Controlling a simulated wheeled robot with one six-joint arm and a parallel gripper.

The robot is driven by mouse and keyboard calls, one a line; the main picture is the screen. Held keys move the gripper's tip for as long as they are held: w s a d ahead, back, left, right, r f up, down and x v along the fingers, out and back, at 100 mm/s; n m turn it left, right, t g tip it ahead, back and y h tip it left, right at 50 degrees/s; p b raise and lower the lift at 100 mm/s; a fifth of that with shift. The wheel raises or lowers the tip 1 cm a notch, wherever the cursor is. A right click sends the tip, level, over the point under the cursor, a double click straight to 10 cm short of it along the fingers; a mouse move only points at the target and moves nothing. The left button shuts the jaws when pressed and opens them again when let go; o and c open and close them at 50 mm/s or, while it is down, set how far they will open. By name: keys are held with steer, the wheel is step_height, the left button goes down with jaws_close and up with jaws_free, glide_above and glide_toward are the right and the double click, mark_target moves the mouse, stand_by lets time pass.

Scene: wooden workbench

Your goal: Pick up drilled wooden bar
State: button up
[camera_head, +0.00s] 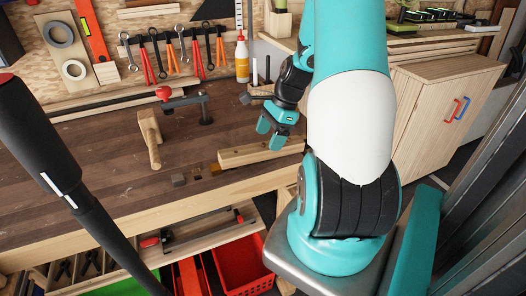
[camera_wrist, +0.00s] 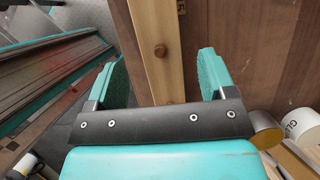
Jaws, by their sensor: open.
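The drilled wooden bar (camera_head: 258,152) is a pale, long block lying on the workbench near its front right edge. In the wrist view the bar (camera_wrist: 155,75) runs up the picture, with a round dark hole in its face. My gripper (camera_head: 271,134) is just above and behind the bar in the head view. In the wrist view my gripper (camera_wrist: 164,72) is open, one teal finger on each side of the bar, with a gap to both. The bar's near end is hidden by the gripper body. Whether the fingertips reach down beside it I cannot tell.
Small blocks (camera_head: 179,180) lie left of the bar. A white glue bottle (camera_head: 242,58) stands behind. A red crate (camera_head: 240,268) sits below the bench edge.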

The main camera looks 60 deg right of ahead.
mark_target(265, 143)
steer(key=x, duration=0.5)
steer(key=shift+w, duration=0.1)
steer(key=c, duration=1.2)
steer(key=shift+r, duration=0.1)
step_height(265, 143, up, 20)
steer(key=p, duration=0.2)
